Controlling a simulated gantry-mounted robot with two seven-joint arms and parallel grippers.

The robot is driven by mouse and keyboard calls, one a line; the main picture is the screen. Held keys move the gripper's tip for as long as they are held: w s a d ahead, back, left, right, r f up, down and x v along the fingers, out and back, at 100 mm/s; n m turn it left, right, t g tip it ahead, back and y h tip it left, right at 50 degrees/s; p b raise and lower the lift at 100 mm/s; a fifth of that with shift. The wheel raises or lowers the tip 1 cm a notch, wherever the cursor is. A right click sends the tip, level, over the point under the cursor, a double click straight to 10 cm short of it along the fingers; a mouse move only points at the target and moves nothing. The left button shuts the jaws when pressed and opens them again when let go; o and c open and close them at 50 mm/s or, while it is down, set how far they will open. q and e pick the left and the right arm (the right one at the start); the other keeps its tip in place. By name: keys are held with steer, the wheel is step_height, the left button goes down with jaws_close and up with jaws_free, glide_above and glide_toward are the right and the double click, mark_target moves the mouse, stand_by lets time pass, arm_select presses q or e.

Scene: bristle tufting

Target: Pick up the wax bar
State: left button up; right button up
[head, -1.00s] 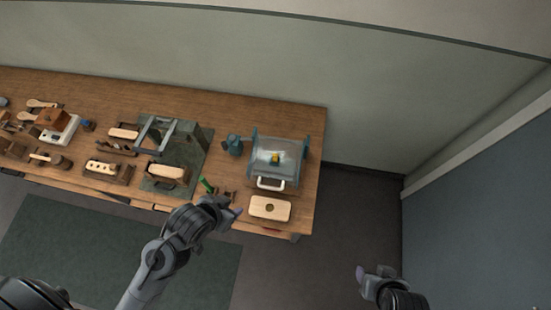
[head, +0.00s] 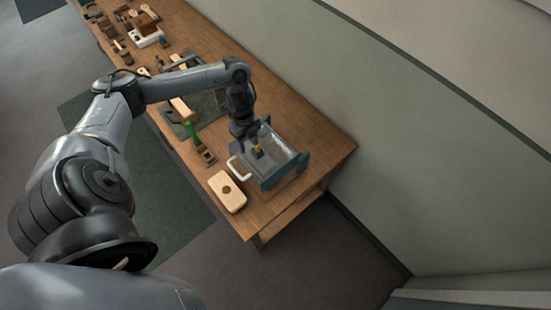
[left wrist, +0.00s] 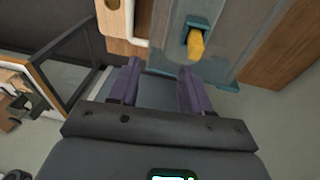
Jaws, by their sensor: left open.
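A small yellow-orange bar, which I take as the wax bar (head: 258,149), stands in a teal holder inside the clear-walled box in the head view. In the left wrist view the wax bar (left wrist: 196,44) shows at the top, right of centre, with the teal holder (left wrist: 196,22) around one end. My left gripper (head: 244,131) is over the box, beside the bar and apart from it. In the left wrist view its purple fingers (left wrist: 160,68) are spread with nothing between them. My right gripper is not in view.
A green-handled tool (head: 191,131) and several wooden items lie further left. Bare tabletop (head: 325,146) is at the right.

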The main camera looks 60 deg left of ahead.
arm_select(q)
steer(key=w+a+r+t, duration=0.1)
steer(key=w+a+r, duration=0.2)
steer(key=a, duration=0.1)
glide_above(257, 150)
steer(key=a, duration=0.3)
steer(key=shift+f, duration=2.55)
steer(key=f, duration=0.1)
steer(key=d+f, duration=0.1)
steer(key=f+p, duration=0.1)
steer(key=shift+w+d+f+y, duration=0.25)
steer(key=shift+w+d+y, duration=0.05)
steer(key=shift+d, duration=0.1)
steer(key=shift+f, duration=0.75)
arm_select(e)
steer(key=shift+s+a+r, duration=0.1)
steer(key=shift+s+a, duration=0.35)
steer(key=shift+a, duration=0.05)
arm_select(q)
jaws_close()
